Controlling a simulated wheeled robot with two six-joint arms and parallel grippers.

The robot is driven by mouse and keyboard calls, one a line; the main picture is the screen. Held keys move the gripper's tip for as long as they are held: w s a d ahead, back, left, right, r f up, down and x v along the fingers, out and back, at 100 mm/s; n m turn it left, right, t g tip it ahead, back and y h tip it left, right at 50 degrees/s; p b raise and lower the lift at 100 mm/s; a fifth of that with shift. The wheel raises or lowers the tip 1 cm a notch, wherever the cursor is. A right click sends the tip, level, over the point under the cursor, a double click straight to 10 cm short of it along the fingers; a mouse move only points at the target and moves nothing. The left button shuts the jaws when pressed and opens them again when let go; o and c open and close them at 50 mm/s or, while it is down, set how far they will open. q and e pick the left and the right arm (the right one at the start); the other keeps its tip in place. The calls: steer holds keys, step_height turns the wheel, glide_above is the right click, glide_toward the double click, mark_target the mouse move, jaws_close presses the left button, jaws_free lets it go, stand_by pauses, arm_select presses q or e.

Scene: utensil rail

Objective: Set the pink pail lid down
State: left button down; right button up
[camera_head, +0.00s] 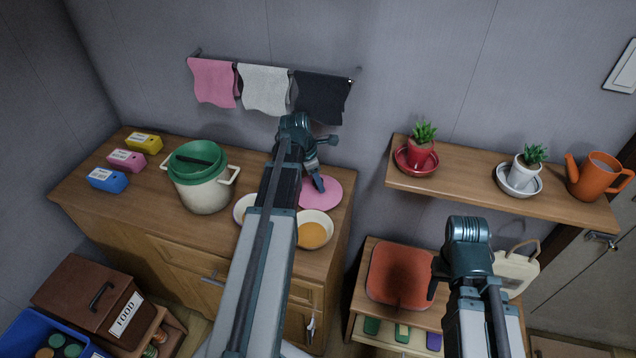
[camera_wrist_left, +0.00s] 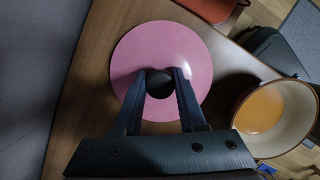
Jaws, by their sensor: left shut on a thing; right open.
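The pink pail lid (camera_head: 322,194) is a round flat disc with a dark round knob, over the right back part of the wooden counter (camera_head: 142,197). My left gripper (camera_head: 316,180) is shut on its knob. In the left wrist view the pink lid (camera_wrist_left: 195,58) lies beyond the fingers, with the black knob (camera_wrist_left: 159,83) between them. I cannot tell whether the lid touches the counter or hovers just above it. My right gripper (camera_head: 450,275) is open and empty, in front of the low shelf at the right.
A bowl with orange contents (camera_head: 312,233) stands close to the lid's front edge. Towels (camera_head: 264,88) hang on the wall rail. A wall shelf (camera_head: 455,192) with plants is at right.

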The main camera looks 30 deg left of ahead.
mark_target(308, 191)
arm_select(q)
steer(key=shift+f, duration=0.1)
steer(key=shift+f, duration=0.15)
steer(key=shift+c, duration=2.4)
jaws_free()
steer(key=p+v, duration=1.1)
steer(key=v, duration=0.1)
steer(key=shift+r+p, duration=0.3)
steer(key=shift+d, duration=0.15)
